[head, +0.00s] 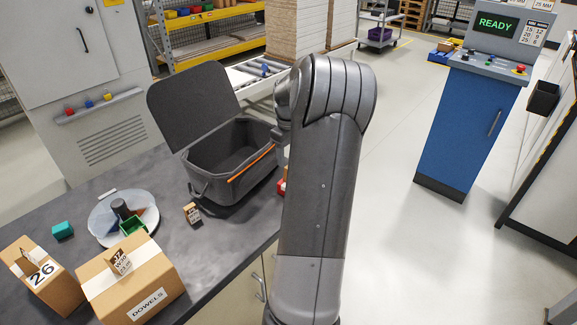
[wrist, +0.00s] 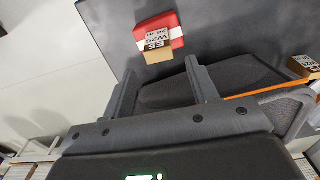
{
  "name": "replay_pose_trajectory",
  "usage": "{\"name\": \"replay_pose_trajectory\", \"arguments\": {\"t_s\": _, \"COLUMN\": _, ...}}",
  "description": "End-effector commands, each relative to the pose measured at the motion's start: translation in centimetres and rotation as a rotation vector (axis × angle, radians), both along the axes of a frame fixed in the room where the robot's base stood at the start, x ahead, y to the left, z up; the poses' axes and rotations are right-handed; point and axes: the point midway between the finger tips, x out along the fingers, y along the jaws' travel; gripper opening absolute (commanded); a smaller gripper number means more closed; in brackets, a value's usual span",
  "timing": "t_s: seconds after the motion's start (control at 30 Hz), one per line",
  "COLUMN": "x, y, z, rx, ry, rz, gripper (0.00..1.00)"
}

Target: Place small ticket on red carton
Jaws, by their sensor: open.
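The red carton (wrist: 173,25) with a white stripe lies on the dark worktop in the wrist view. A small ticket (wrist: 158,45) with printed letters and a brown side overlaps the carton and appears to rest on it. In the head view only a bit of the red carton (head: 282,188) shows beside my arm; its ticket is hidden. My gripper (wrist: 160,67) is open and empty, its fingertips just short of the ticket and apart from it. Another small ticket (head: 192,213) stands on the worktop by the bin and shows at the right of the wrist view (wrist: 306,66).
An open dark bin (head: 232,150) with a raised lid and orange bar stands near the carton. A DOWELS box (head: 160,283) and a 26 box (head: 62,292) each bear a ticket. A round clear dish (head: 100,222) and a teal block (head: 62,230) lie behind them.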

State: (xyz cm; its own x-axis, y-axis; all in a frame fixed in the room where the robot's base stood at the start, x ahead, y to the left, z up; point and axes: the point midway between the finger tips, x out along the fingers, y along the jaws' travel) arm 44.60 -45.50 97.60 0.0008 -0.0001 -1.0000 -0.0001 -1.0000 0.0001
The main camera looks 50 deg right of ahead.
Motion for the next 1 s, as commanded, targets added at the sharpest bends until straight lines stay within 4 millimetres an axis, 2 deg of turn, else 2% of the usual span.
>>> {"name": "replay_pose_trajectory", "arguments": {"t_s": 0.1, "x": 0.0, "y": 0.0, "z": 2.5, "rx": -0.004, "ry": -0.002, "rz": 0.0, "gripper": 0.54}}
{"name": "replay_pose_trajectory", "arguments": {"t_s": 0.23, "x": 0.0, "y": -0.1, "z": 4.3, "rx": -0.001, "ry": 0.0, "rz": -0.001, "gripper": 0.54}}
{"name": "replay_pose_trajectory", "arguments": {"t_s": 0.53, "x": 0.0, "y": 0.1, "z": 5.5, "rx": 0.0, "ry": 0.001, "rz": 0.0, "gripper": 0.54}}
{"name": "replay_pose_trajectory", "arguments": {"t_s": 0.63, "x": 0.5, "y": 1.2, "z": 6.1, "rx": -0.011, "ry": 0.0, "rz": 0.007, "gripper": 0.54}}
{"name": "replay_pose_trajectory", "arguments": {"t_s": 0.77, "x": 1.8, "y": 5.5, "z": 8.3, "rx": -0.049, "ry": -0.007, "rz": 0.021, "gripper": 0.54}}
{"name": "replay_pose_trajectory", "arguments": {"t_s": 0.9, "x": 2.7, "y": 12.3, "z": 11.3, "rx": -0.105, "ry": -0.03, "rz": 0.033, "gripper": 0.54}}
{"name": "replay_pose_trajectory", "arguments": {"t_s": 1.0, "x": 2.5, "y": 17.2, "z": 13.0, "rx": -0.137, "ry": -0.057, "rz": 0.035, "gripper": 0.54}}
